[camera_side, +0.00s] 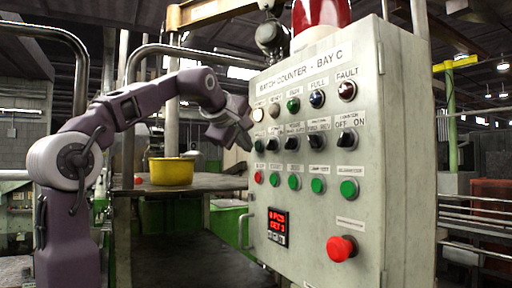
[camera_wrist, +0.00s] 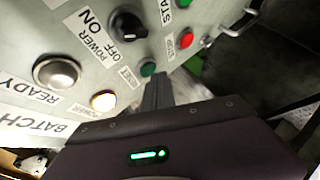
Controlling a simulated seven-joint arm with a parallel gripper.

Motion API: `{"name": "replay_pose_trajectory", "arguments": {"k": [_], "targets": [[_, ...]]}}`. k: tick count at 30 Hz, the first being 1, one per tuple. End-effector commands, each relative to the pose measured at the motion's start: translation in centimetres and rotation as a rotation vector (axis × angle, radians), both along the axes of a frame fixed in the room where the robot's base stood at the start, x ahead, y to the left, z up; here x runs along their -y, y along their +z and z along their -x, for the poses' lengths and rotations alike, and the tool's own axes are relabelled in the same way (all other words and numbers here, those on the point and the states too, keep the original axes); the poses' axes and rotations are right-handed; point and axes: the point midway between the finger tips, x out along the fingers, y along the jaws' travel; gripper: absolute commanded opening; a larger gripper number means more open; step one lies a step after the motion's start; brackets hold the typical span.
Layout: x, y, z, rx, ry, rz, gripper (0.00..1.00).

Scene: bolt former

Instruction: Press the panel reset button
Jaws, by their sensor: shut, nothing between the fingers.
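The grey control panel (camera_side: 310,215) stands at the right in the side view. The small green reset button (camera_wrist: 148,68) shows in the wrist view beside its RESET label (camera_wrist: 127,76). In the side view it is the leftmost control of the second row (camera_side: 258,146). My gripper (camera_side: 245,141) is at the panel's left edge, close to that button. In the wrist view my shut, empty fingers (camera_wrist: 157,85) point at the button, with their tips just below it in the picture. I cannot tell whether they touch it.
Close by are the POWER switch (camera_wrist: 127,25), red STOP button (camera_wrist: 184,40), lit POWER lamp (camera_wrist: 103,101) and READY lamp (camera_wrist: 57,73). A large red button (camera_side: 341,248) and red display (camera_side: 277,226) sit lower. A yellow pot (camera_side: 171,172) stands on a table left of the panel.

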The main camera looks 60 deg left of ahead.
Motion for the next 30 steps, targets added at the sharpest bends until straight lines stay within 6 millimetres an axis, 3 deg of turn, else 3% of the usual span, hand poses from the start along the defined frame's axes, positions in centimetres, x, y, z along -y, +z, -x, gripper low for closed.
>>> {"name": "replay_pose_trajectory", "arguments": {"k": [30], "targets": [[0.01,-0.03,-0.81,0.0,-0.001,0.001,0.0]]}}
